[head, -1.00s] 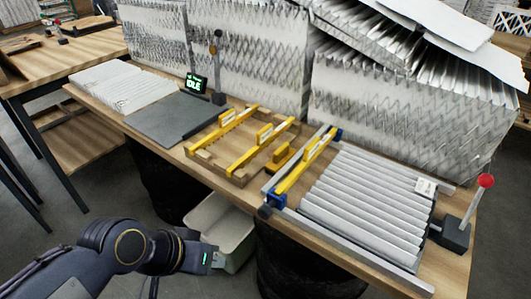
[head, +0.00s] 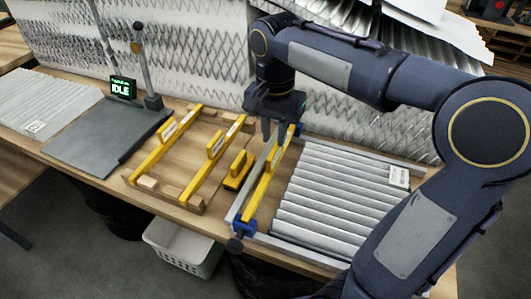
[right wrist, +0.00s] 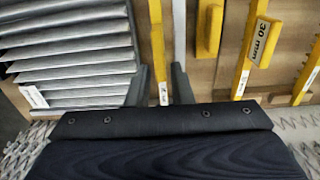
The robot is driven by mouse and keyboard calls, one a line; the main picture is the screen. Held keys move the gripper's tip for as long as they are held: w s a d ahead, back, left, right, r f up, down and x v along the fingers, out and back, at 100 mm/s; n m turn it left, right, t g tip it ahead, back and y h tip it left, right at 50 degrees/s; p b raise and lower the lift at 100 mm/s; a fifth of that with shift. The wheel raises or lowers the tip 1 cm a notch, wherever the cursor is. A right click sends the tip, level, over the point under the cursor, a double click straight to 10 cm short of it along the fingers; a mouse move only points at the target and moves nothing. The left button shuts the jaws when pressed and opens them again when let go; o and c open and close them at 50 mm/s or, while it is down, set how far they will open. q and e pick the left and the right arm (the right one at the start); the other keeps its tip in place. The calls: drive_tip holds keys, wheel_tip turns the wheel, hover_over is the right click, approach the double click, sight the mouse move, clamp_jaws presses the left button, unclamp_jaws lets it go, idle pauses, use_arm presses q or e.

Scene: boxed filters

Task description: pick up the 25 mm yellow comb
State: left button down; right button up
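A yellow comb (head: 262,187) sits in the rail fixture with blue ends beside the pleated pack. My right gripper (head: 274,132) is over the far part of this fixture, open and empty. In the right wrist view its fingers (right wrist: 160,88) stand apart, with the yellow comb (right wrist: 157,45) showing between them; I cannot tell how far above it they are. Two more yellow combs lie across the wooden rack, a left one (head: 150,165) and a right one (head: 203,175). The right one reads "30 mm" on its tab (right wrist: 261,40). No 25 mm label is readable. My left gripper is out of view.
A short yellow block (head: 237,172) lies between rack and fixture. The white pleated pack (head: 330,195) is right of the fixture. A grey plate (head: 100,140) and a display reading IDLE (head: 121,88) are left. Mesh-faced filters (head: 190,50) line the back. A bin (head: 183,250) stands below.

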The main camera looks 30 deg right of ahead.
sight(274, 150)
wheel_tip(274, 150, down, 7)
drive_tip(key=shift+s, duration=0.15)
clamp_jaws()
